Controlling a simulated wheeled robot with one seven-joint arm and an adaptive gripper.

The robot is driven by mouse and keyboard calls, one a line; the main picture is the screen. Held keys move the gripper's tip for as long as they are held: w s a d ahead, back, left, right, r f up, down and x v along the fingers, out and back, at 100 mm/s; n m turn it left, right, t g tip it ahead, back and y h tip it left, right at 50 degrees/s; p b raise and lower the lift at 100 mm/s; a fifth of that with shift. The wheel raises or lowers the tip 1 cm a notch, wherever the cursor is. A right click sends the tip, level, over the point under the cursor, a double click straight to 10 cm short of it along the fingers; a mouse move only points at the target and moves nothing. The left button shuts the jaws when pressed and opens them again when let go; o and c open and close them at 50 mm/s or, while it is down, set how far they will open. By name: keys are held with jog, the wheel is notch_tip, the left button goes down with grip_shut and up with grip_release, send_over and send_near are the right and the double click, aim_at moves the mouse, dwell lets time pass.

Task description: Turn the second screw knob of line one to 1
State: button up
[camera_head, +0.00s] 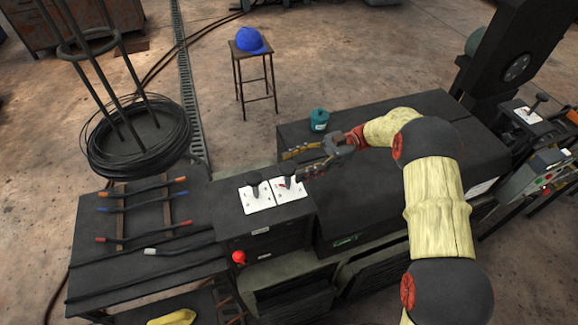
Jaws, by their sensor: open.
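Two white plates, a left one (259,199) and a right one (296,191), lie side by side on top of a dark control box (268,224). A black knob (254,184) stands on the left plate. A second black knob (287,182) stands on the right plate, partly hidden by the lower finger of my gripper. The markings are too small to read, so I cannot tell the settings or which is line one. My gripper (294,164) is open and empty, its fingers pointing left, over or just behind the right plate. Contact with the knob cannot be told.
A red ball-topped handle (239,257) is on the box's front. A teal can (319,120) stands behind my gripper on the dark machine. Another panel with a lever (534,105) is at the right.

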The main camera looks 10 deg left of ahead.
jog(key=shift+v, duration=2.25)
